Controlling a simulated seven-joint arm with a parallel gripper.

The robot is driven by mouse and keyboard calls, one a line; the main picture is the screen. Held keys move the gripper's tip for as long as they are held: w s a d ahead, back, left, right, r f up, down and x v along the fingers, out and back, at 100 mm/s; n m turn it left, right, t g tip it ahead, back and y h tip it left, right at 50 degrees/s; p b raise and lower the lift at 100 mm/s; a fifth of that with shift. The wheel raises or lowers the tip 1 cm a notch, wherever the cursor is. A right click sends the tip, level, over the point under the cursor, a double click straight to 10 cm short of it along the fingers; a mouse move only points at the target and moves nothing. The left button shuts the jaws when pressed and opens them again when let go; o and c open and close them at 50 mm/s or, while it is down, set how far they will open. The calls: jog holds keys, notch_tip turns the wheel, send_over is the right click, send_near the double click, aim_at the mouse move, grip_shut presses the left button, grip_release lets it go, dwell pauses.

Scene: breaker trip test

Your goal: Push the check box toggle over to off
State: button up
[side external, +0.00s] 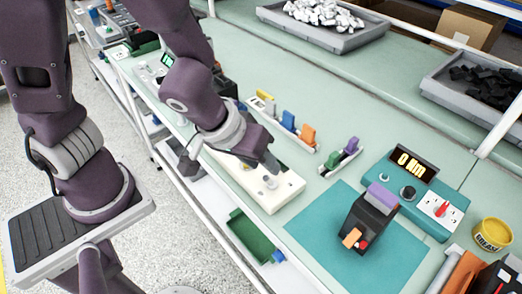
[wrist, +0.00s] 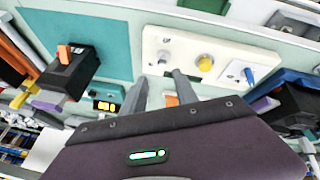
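A cream box (side external: 287,196) lies under my gripper at the bench's front edge. In the wrist view the cream box (wrist: 225,50) carries a grey round part (wrist: 163,57), a yellow button (wrist: 205,63) and a blue toggle (wrist: 250,77) on a white plate. The blue toggle is hidden behind my arm in the side view. My gripper (wrist: 160,84) has its two fingers apart with nothing seen between them. In the side view my gripper (side external: 270,163) is over the cream box, near the grey part; I cannot tell whether it touches.
A black breaker (side external: 366,222) with an orange lever stands on a teal mat (side external: 315,227). A teal tester (side external: 425,190) with a display, knobs and a red switch is behind it. Small racks (side external: 283,122) hold coloured parts behind the cream box. A yellow tin (side external: 491,234) stands far right.

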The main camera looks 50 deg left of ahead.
jog(key=shift+r, duration=1.8)
jog(key=s+a+r+m, duration=0.1)
jog(key=s+a+r, duration=0.3)
jog(key=a+r, duration=0.45)
jog(key=s+r+m, duration=0.3)
jog(key=s+r, duration=0.1)
jog(key=s, duration=0.4)
jog(key=shift+s+a+r+y, duration=0.25)
jog(key=shift+s+a+y, duration=0.05)
jog(key=shift+s+y, duration=0.1)
